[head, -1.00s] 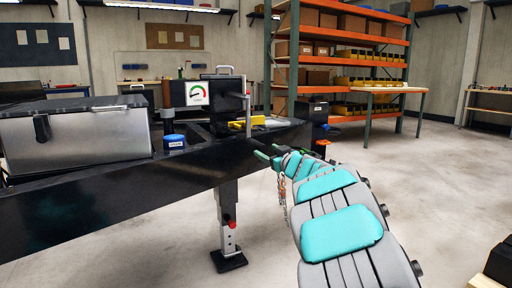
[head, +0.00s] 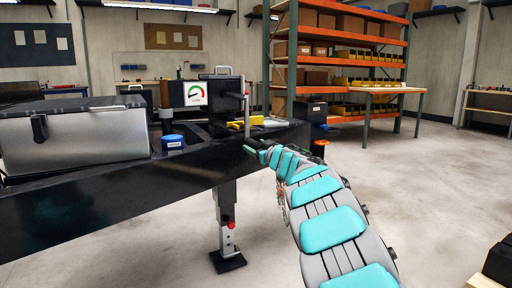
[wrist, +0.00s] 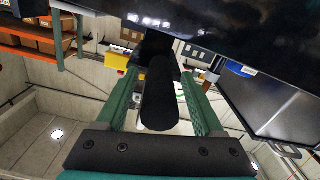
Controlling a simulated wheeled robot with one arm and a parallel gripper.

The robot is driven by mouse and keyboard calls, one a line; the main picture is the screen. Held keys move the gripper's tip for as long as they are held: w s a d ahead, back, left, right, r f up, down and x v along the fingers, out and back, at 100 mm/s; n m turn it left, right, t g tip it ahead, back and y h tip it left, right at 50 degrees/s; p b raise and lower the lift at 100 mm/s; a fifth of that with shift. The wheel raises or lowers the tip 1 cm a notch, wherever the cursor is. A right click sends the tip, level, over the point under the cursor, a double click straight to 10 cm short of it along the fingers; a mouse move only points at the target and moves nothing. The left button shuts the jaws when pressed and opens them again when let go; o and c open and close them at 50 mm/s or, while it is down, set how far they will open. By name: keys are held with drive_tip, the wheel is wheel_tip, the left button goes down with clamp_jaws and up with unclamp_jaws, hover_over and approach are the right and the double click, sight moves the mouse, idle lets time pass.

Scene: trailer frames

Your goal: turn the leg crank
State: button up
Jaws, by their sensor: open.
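The leg crank's pale upright arm (head: 248,112) stands at the right side of the black jack housing on the trailer frame. In the wrist view its black cylindrical grip (wrist: 159,100) points toward the camera. My gripper (wrist: 159,82) is open, with one green finger on each side of the grip. The grip lies between the fingers, and I cannot tell whether either touches it. In the head view my gripper (head: 259,151) is small and partly hidden by my arm, at the crank's lower end. The jack leg (head: 227,205) hangs below the frame with its black foot (head: 228,262) at the floor.
The black trailer beam (head: 100,210) runs across the left, carrying a silver box (head: 75,142) and a blue-capped item (head: 173,142). A gauge (head: 195,94) faces me beside the jack. Orange shelving (head: 350,37) stands behind.

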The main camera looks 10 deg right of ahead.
clamp_jaws()
idle(0.6)
idle(0.9)
